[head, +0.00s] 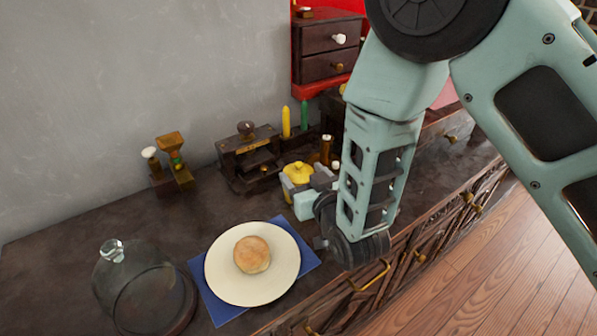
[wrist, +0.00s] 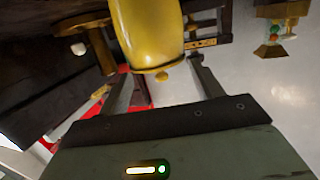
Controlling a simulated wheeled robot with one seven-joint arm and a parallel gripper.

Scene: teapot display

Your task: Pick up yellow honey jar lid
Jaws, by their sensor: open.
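The yellow honey jar lid (head: 298,172), with a small knob on top, shows on the counter in the head view, partly hidden by my gripper (head: 305,180). My gripper is open, with its fingers low around the yellow piece.
A white plate (head: 225,275) with a bun (head: 252,254) lies on a blue napkin (head: 311,260). A glass dome (head: 125,275) stands front left. A dark wooden box (head: 245,160), yellow candle (head: 286,122) and green candle (head: 304,115) stand behind. Red-framed drawers (head: 328,68) are at the back.

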